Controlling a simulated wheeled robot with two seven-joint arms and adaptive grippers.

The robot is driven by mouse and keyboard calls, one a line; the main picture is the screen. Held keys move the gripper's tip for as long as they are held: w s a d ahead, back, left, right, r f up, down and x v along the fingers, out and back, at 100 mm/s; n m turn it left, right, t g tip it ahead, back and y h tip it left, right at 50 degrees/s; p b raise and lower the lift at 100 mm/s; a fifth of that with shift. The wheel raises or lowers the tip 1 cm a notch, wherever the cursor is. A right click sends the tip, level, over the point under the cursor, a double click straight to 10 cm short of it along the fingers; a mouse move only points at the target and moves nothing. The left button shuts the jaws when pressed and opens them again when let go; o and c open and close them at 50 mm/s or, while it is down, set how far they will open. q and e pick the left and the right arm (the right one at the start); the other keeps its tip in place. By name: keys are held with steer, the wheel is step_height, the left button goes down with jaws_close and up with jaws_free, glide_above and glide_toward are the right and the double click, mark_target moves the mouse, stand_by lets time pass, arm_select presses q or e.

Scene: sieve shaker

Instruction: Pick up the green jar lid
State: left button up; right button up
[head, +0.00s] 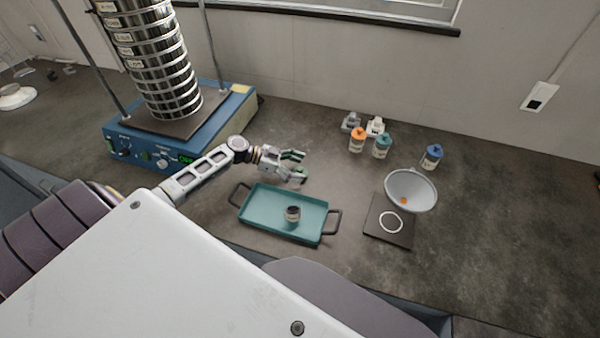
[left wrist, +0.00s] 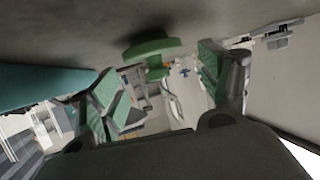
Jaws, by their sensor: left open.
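The green jar lid (left wrist: 150,48) shows in the left wrist view as a round disc with a narrower knob, against the grey bench surface. In that view it lies beyond and between the two green-padded fingers of my left gripper (left wrist: 163,88), and I see no clear contact. In the head view my left gripper (head: 298,165) is open above the bench, just behind the tray; I cannot clearly tell the lid from its green pads there. An open jar (head: 292,214) with a dark mouth stands in the teal tray (head: 262,198). My right gripper is not in view.
The sieve shaker (head: 130,152) stands at the left. Jars with orange (head: 357,140), teal (head: 382,147) and blue (head: 432,157) lids stand toward the back. A grey bowl (head: 412,192) sits by a dark square plate (head: 378,232).

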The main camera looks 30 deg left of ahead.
arm_select(q)
steer(key=shift+w+d+f, duration=0.2)
steer(key=shift+w+d, duration=0.1)
steer(key=shift+d, duration=0.15)
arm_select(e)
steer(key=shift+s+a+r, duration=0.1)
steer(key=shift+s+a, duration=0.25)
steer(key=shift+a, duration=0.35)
arm_select(q)
steer(key=c, duration=0.9)
steer(key=shift+c, duration=0.3)
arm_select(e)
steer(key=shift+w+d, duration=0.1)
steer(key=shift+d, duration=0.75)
